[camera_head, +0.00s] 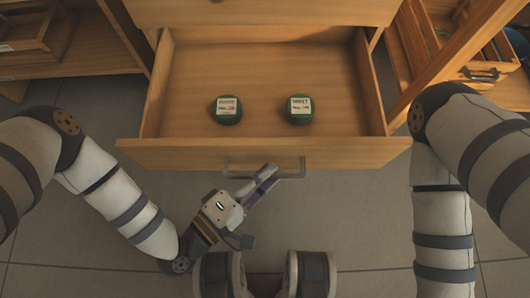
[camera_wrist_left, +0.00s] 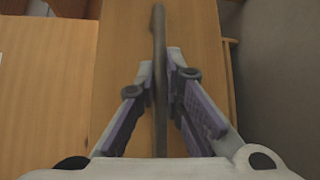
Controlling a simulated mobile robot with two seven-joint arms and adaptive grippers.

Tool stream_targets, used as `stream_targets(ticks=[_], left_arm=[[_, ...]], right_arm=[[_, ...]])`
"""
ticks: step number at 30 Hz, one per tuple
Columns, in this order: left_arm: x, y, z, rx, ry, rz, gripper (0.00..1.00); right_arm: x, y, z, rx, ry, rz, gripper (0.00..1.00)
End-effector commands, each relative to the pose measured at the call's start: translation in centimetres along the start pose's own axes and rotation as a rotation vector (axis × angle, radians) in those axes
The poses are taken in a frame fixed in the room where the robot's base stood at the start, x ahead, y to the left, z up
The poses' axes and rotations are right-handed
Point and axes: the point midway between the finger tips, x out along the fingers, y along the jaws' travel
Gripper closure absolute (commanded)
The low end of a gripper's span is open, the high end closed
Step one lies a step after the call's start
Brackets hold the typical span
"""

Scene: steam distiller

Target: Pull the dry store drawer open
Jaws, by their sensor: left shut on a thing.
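The dry store drawer (camera_head: 270,88) is pulled out from the wooden cabinet, with its inside in plain view. Two round green containers with white labels lie on its floor: one left of the middle (camera_head: 227,110) and one right of it (camera_head: 299,109). A metal bar handle (camera_head: 290,176) runs along the drawer's front. My left gripper (camera_head: 266,178) is at the handle and shut on it. In the left wrist view the handle (camera_wrist_left: 159,60) passes between the two fingers (camera_wrist_left: 160,85). My right arm shows at the right, but its gripper is not in view.
Wooden shelving (camera_head: 75,50) stands at the left. At the right, a wooden rack (camera_head: 455,50) holds crates. Grey floor tiles (camera_head: 345,215) are bare in front of the drawer, between my arms.

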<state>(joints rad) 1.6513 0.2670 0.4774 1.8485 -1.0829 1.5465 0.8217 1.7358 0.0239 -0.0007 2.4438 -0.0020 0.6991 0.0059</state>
Motion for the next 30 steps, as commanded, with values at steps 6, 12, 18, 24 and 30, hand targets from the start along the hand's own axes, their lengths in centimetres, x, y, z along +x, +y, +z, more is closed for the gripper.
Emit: stream_targets(ticks=[6, 12, 18, 24, 30], left_arm=[[0.1, 0.1, 0.0, -0.002, 0.000, 0.005, 0.80], [0.0, 0.1, 0.0, -0.001, 0.000, 0.002, 0.70], [-0.6, 0.0, 0.0, -0.001, 0.000, 0.001, 0.70], [-5.6, -0.1, -0.1, -0.002, 0.001, -0.004, 0.70], [-10.3, 0.0, -0.1, -0.001, 0.001, -0.001, 0.70]], right_arm=[[0.0, 0.0, 0.0, 0.000, 0.000, 0.000, 1.00], [0.0, 0.0, 0.0, 0.000, 0.000, 0.000, 1.00], [0.0, 0.0, 0.0, 0.000, 0.000, 0.000, 1.00], [0.0, 0.0, 0.0, 0.000, 0.000, 0.000, 1.00], [0.0, 0.0, 0.0, 0.000, 0.000, 0.000, 1.00]])
